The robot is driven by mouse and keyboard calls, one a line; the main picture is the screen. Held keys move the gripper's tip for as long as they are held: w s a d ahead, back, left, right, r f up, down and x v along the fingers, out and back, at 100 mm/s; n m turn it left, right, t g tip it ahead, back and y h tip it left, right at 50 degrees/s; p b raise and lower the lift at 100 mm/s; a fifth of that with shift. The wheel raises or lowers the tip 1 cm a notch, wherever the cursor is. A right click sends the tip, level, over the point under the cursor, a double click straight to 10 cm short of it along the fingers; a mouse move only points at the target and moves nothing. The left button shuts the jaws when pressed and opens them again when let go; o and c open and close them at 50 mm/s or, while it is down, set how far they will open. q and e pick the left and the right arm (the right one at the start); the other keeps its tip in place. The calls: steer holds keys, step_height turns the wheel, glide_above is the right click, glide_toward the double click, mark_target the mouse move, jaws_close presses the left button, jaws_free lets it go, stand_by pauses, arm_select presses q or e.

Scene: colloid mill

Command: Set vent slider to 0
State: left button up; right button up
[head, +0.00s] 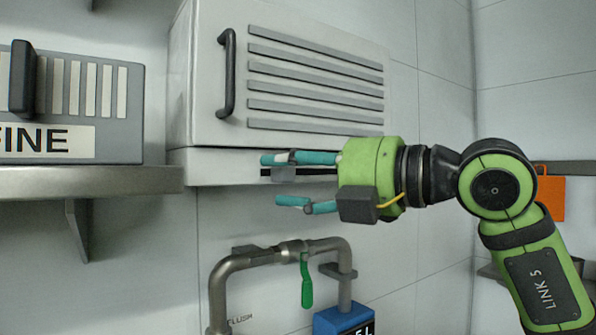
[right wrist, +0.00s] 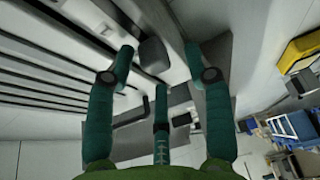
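The vent slider's grey knob (head: 284,174) sits on a dark horizontal slot in the pale strip under the louvred cabinet, toward the slot's left end. No scale marks are readable. My right gripper (head: 272,180) comes in from the right with its teal fingers spread, one level with the strip and one below it. In the right wrist view, a dark rounded block (right wrist: 153,55) that looks like the knob lies between the spread fingertips (right wrist: 160,65), apparently untouched. Contact is hard to judge. My left gripper is not in view.
The white cabinet (head: 210,90) has a black handle (head: 227,73). A steel shelf (head: 90,181) with a grey box is at left. Below are a bent pipe (head: 250,260) with a green lever (head: 306,280) and a blue device (head: 343,320). An orange item (head: 551,199) is at right.

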steer(key=shift+w+f, duration=0.15)
steer(key=shift+w, duration=0.3)
steer(key=shift+s, duration=0.15)
steer(key=v, duration=1.2)
